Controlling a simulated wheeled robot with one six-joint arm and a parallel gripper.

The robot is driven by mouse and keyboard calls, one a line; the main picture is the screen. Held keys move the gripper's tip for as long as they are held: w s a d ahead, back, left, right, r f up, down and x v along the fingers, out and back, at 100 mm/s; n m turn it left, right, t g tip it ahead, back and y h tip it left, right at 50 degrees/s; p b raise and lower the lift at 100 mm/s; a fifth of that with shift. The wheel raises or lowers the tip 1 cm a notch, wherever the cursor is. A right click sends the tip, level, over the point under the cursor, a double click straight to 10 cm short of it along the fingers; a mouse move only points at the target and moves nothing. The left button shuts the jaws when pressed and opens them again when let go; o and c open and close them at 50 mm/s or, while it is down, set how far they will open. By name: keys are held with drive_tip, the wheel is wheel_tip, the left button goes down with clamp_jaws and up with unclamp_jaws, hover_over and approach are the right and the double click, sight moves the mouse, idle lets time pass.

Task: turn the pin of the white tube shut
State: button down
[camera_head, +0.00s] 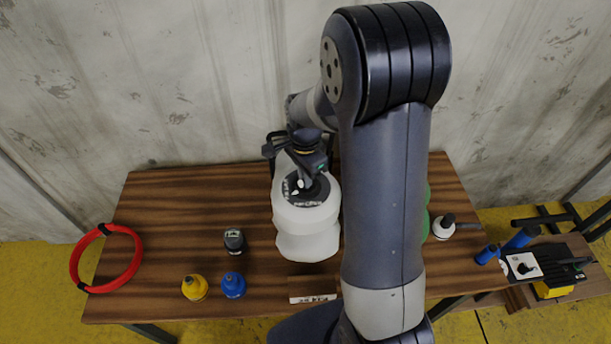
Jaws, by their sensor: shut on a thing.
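The white tube (307,235) lies on the wooden table, near the middle, with a round dark valve (318,196) on its upper face. My gripper (304,184) points down at this valve from above. Its fingertips are shut on the small pin in the middle of the valve. The fingers hide most of the pin, so I cannot tell how far it is turned. My arm covers the area to the right of the tube.
Left on the table (160,210) are a red hose coil (136,262), a black gauge (234,240), a yellow cap (194,288) and a blue cap (233,285). A small box (312,290) lies in front of the tube. A green tube (426,213) is partly behind my arm.

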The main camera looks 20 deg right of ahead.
drive_tip(key=m, duration=0.6)
drive_tip(key=shift+w+b, duration=0.1)
drive_tip(key=shift+b, duration=0.2)
idle(0.4)
drive_tip(key=c, duration=1.5)
unclamp_jaws()
drive_tip(key=shift+r, duration=0.15)
wheel_tip(320, 180, up, 10)
drive_tip(key=shift+r, duration=0.25)
